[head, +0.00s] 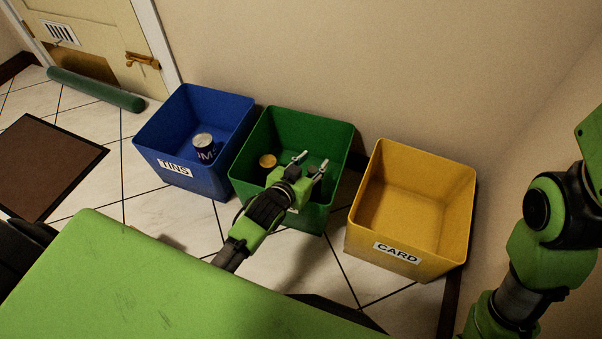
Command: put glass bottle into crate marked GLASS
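The green crate (341,146) stands between the blue and yellow crates. My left gripper (312,162) reaches over its front wall, fingers spread, and hides most of its label, so I cannot read it. A round gold-coloured top (267,160) shows inside the green crate, left of the fingers and apart from them. A small dark shape shows just beyond or between the fingers, too unclear to name. I cannot make out a glass bottle for certain. My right arm shows at the right edge; its gripper is out of the picture.
A blue crate marked TINS (215,108) holds a can (203,146). A yellow crate marked CARD (455,195) is empty. A brown mat (45,165) and a green roll (95,89) by the door (90,35) lie at left. The wall stands close behind the crates.

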